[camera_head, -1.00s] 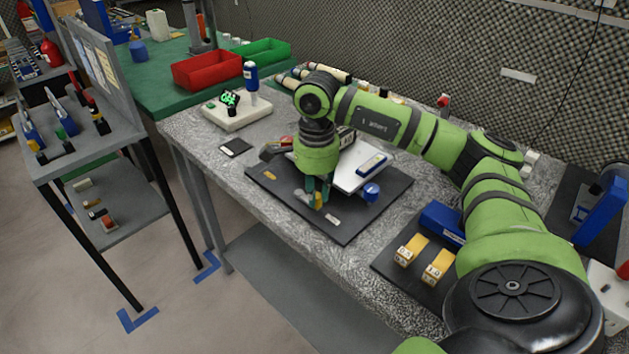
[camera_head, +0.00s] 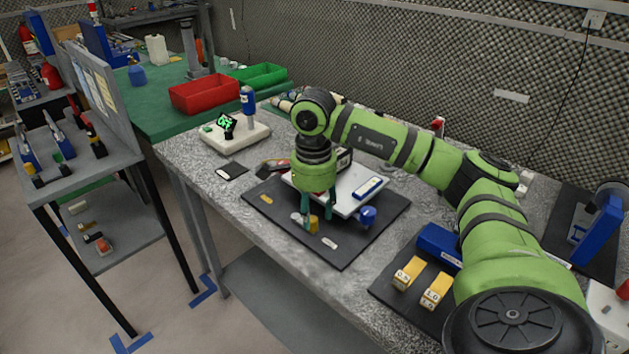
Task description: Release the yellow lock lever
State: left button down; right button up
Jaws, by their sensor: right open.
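My right gripper (camera_head: 318,214) points down over the dark mat (camera_head: 337,254) on the speckled bench. Its teal fingers are spread open. A small yellow part (camera_head: 314,226), which looks like the lock lever, shows between and just below the fingertips. I cannot tell whether a finger touches it. A small grey round part (camera_head: 296,217) sits beside the left finger. A white device (camera_head: 347,203) with a blue-edged label lies behind the fingers, partly hidden by the gripper. My left gripper is not in view.
A blue knob (camera_head: 368,216) stands right of the gripper. Yellow blocks (camera_head: 407,272) and a blue block (camera_head: 438,244) lie on another dark mat at the right. A white box with a green display (camera_head: 236,137) stands at the back left. The bench's front-left strip is clear.

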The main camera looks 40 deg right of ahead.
aim_at(315, 217)
notch_tip(315, 217, up, 11)
jog(key=shift+f, duration=0.2)
jog(key=shift+d, duration=0.1)
dwell(0.5)
